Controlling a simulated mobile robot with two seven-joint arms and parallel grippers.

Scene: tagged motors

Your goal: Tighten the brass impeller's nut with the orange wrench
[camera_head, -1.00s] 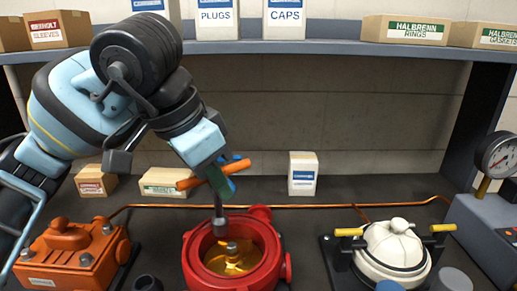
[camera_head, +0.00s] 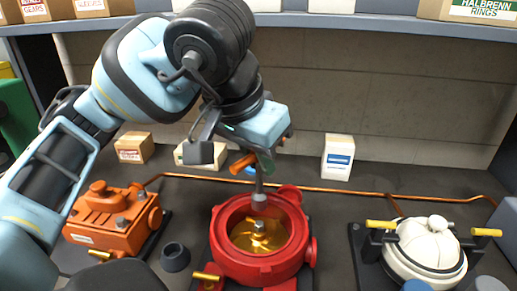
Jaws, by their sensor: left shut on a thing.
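The brass impeller (camera_head: 262,238) sits inside the open red round housing (camera_head: 238,264). Its grey nut (camera_head: 258,226) stands at the centre. My left gripper (camera_head: 256,158) is above the housing, shut on the orange wrench (camera_head: 243,163). The wrench's handle shows orange at the jaws and is partly hidden by the gripper. A grey shaft with a socket end (camera_head: 259,198) points down from it, over the back part of the housing. The socket end looks a little above the nut and apart from it. My right gripper is not in view.
An orange pump (camera_head: 108,228) stands left and a dark cup (camera_head: 175,257) beside the housing. A white domed unit with yellow handles (camera_head: 428,246) stands right. A copper pipe (camera_head: 330,188) runs behind. Boxes stand at the back, below a shelf (camera_head: 300,20).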

